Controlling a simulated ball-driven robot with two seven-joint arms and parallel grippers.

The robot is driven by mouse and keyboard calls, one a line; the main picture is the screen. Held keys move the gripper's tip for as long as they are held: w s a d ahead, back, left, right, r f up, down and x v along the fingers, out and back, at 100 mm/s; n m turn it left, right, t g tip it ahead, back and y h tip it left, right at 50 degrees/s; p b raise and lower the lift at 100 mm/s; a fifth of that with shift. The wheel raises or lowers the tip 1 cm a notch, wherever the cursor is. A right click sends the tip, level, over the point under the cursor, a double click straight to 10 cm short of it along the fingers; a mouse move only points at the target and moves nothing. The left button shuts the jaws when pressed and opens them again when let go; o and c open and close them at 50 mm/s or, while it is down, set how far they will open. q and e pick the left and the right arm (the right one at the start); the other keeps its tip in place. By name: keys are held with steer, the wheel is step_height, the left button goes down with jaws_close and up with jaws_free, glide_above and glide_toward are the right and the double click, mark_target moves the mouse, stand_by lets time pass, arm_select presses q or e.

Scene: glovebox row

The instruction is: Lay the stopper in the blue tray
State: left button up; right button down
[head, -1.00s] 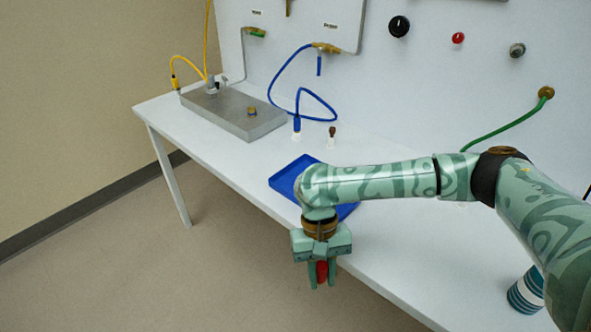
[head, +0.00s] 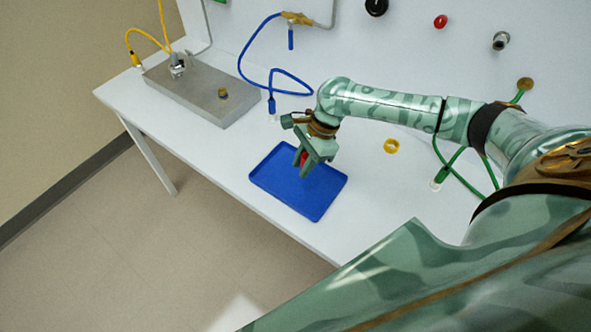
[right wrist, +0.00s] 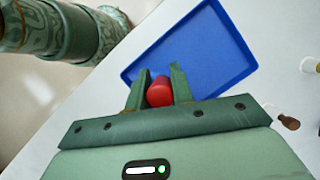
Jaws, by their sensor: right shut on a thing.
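The red stopper (head: 304,158) is between the fingers of my right gripper (head: 302,164), which is shut on it. The stopper also shows in the right wrist view (right wrist: 159,92), gripped between both fingers. The blue tray (head: 300,203) lies on the white table, and in the head view the gripper with the stopper is over its back part. In the right wrist view the tray (right wrist: 222,62) extends past the fingertips. The exact height of the stopper above the tray cannot be told. My left gripper is not in view.
A grey metal block (head: 200,92) with hoses stands at the table's left. A blue hose (head: 262,75) hangs behind the tray. The tray looks empty.

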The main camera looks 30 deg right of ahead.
steer(key=w+f, duration=0.1)
steer(key=f, duration=0.1)
steer(key=w+f+b, duration=0.1)
steer(key=f, duration=0.1)
steer(key=w+f+b, duration=0.1)
steer(key=w, duration=0.1)
steer(key=shift+w+d+f, duration=0.1)
steer(key=shift+d+f, duration=0.15)
steer(key=shift+f, duration=0.15)
step_height(320, 180, down, 3)
steer(key=shift+f+b, duration=0.1)
steer(key=shift+b, duration=0.75)
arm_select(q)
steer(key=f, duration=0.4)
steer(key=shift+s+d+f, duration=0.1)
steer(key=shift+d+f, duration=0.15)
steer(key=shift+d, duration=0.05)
arm_select(e)
steer(key=c, duration=1.2)
jaws_free()
steer(key=shift+d+r, duration=0.1)
steer(key=shift+r, duration=0.1)
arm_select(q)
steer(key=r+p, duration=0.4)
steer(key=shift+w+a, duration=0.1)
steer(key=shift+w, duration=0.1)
arm_select(e)
steer(key=v, duration=1.2)
